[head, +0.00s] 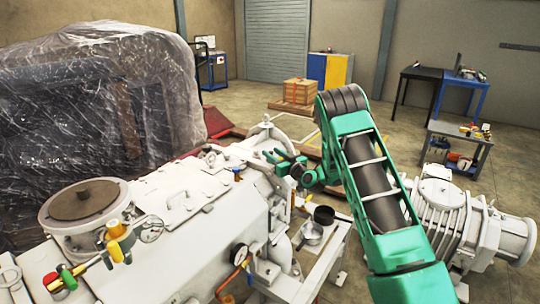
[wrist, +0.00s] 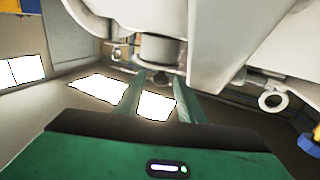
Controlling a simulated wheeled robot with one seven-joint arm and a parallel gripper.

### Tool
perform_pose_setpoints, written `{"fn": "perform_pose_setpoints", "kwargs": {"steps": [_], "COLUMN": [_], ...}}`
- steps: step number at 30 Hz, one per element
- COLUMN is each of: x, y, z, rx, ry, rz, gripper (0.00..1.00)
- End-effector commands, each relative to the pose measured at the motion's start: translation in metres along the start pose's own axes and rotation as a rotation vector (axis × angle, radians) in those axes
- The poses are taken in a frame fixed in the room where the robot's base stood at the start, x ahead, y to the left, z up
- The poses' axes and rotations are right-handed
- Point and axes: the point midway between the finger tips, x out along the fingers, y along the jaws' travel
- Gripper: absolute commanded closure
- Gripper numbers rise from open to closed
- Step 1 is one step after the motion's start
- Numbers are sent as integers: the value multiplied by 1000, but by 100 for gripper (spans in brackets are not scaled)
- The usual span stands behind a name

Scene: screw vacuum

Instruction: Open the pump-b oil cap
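A large white pump (head: 180,215) fills the lower left and middle of the head view. A smaller finned white pump (head: 440,215) stands at right, partly behind my arm. I cannot tell from a label which one is pump-b. My gripper (head: 271,156) is at the far end of the large pump, near its white fittings. In the wrist view my gripper (wrist: 161,82) has its fingers apart, with a small grey round part (wrist: 161,78) showing between or beyond the tips; contact is unclear. A white housing (wrist: 225,35) lies close above. I cannot clearly identify the oil cap.
A plastic-wrapped machine (head: 95,100) is at left. Open floor lies behind.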

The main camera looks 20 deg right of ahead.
Motion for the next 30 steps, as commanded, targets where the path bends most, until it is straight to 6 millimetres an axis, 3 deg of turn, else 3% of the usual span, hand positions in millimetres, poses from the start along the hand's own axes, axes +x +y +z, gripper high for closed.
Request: {"fn": "perform_pose_setpoints", "kwargs": {"steps": [6, 16, 21, 30], "x": [16, 19, 18, 18], "y": [-1, 0, 0, 2], "z": [0, 0, 0, -2], "rx": [0, 1, 0, 19], "ry": [-1, -1, -1, -8], "rz": [-1, 1, 1, 3], "gripper": [64, 64, 100, 100]}}
